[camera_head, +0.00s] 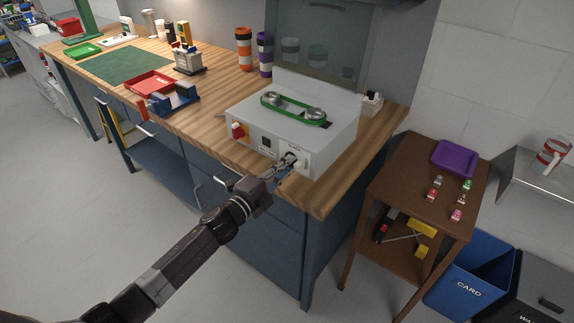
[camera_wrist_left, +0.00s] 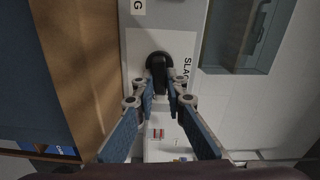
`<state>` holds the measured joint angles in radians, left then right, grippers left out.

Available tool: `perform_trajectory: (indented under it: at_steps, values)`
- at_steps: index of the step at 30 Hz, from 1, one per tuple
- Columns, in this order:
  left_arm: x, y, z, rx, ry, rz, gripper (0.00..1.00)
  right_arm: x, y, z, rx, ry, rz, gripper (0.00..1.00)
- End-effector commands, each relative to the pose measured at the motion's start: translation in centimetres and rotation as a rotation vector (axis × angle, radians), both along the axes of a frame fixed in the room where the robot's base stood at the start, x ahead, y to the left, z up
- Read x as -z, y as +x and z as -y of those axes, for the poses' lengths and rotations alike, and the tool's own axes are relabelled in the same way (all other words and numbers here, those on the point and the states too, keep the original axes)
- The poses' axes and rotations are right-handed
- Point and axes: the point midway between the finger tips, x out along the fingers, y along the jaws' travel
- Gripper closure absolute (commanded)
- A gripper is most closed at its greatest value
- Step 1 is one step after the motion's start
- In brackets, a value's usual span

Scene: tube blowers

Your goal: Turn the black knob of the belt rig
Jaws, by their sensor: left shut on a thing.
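The belt rig (camera_head: 335,135) is a light grey box near the right end of the wooden workbench, with a green belt (camera_head: 293,108) around two pulleys on top. Its front panel carries the black knob (camera_head: 292,156), partly hidden by my gripper in the head view. In the left wrist view the black knob (camera_wrist_left: 159,63) has a round base and a raised grip bar, beside a label partly reading "SLA". My left gripper (camera_head: 284,165) is shut on the knob, with one finger on each side of its bar; it also shows in the left wrist view (camera_wrist_left: 163,90). My right gripper is out of view.
A red switch (camera_head: 239,131) sits at the left of the rig's panel. A blue fixture (camera_head: 174,100) and a red tray (camera_head: 151,83) stand on the bench to the left. A brown side table (camera_head: 408,165) and blue card bin (camera_head: 470,275) stand to the right.

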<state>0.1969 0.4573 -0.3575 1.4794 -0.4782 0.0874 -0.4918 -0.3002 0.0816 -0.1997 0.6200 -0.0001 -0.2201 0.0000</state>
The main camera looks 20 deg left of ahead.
Motion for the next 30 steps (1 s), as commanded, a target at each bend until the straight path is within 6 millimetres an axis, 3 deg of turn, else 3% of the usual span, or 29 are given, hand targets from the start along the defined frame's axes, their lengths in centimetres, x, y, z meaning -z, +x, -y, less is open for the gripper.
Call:
perform_trajectory:
  at_steps: [30]
  values:
    - [-1.0, 0.2, -0.7, -0.001, -0.877, -0.322, 1.00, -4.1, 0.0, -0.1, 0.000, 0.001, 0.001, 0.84]
